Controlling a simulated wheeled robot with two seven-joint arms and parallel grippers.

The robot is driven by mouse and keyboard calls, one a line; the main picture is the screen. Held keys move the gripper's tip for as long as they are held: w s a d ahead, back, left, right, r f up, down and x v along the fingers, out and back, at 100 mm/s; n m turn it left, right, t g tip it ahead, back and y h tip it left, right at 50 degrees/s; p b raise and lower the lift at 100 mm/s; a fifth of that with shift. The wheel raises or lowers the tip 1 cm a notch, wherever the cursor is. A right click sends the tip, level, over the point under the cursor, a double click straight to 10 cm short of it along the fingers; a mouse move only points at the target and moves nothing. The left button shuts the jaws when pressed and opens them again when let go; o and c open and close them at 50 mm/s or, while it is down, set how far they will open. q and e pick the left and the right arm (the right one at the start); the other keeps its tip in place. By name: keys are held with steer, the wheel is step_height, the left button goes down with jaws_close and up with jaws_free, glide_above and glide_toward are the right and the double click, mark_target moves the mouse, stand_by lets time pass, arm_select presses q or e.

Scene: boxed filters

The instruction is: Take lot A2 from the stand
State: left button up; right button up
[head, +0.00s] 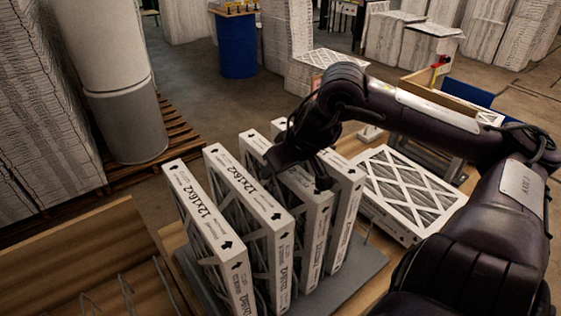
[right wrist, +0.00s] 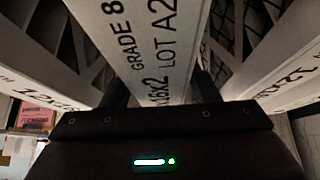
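Several white-framed filters stand upright in a row on the grey stand (head: 368,268). The lot A2 filter (head: 316,232) is third from the left. Its printed edge, reading GRADE 8 and LOT A2, shows in the right wrist view (right wrist: 150,25). My right gripper (head: 296,177) is down over its top edge, with one finger on each side. In the right wrist view the fingers (right wrist: 160,92) lie close along both sides of the frame; whether they press on it I cannot tell. The filter still stands level with its neighbours. My left gripper is out of view.
Neighbouring filters stand close on both sides, the second (head: 280,262) to the left and the fourth (head: 348,215) to the right. Another filter (head: 408,190) lies flat on the table at right. A wooden box with wire dividers (head: 75,262) is at lower left.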

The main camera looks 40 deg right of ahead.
jaws_close()
